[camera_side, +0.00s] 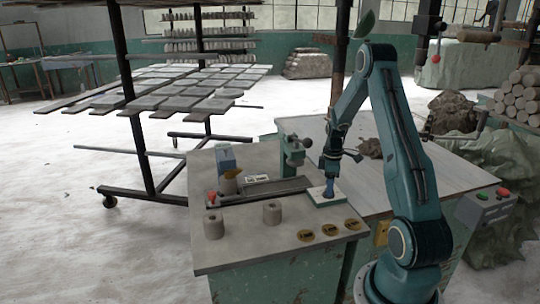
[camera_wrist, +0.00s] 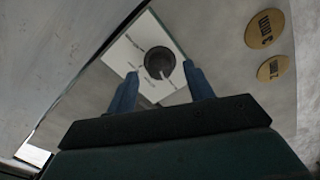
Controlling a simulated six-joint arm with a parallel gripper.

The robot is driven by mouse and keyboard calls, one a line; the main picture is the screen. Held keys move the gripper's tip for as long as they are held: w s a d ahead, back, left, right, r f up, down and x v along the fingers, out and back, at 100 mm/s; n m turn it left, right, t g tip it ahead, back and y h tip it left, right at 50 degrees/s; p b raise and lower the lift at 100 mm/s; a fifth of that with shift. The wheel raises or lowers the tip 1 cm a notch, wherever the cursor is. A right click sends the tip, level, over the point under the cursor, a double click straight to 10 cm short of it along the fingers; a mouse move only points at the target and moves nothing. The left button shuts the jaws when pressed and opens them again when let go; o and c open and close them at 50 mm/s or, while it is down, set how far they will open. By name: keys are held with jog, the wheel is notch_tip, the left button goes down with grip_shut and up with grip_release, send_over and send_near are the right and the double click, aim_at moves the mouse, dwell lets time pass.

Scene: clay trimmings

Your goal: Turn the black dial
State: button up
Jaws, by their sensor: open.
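The black dial (camera_wrist: 159,62) is a round dark knob with a pale pointer mark, set on a white square plate (camera_wrist: 123,58). In the wrist view it lies between and just beyond the two blue fingertips of my gripper (camera_wrist: 162,80). The fingers are apart, with a visible gap on each side of the dial, and they hold nothing. In the side view my gripper (camera_side: 329,190) points down over the white plate (camera_side: 316,196) near the bench's right side. The dial is hidden behind the fingers there.
Brass discs (camera_side: 305,235) lie along the bench's (camera_side: 260,240) front edge. Clay cylinders (camera_side: 213,225) stand at its left. A long dark rail (camera_side: 260,190) runs left of the plate. A green clamp-like fixture (camera_side: 295,147) stands behind. A second tabletop (camera_side: 420,178) adjoins at right.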

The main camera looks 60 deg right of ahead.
jog(key=shift+f, duration=0.75)
jog(key=c, duration=1)
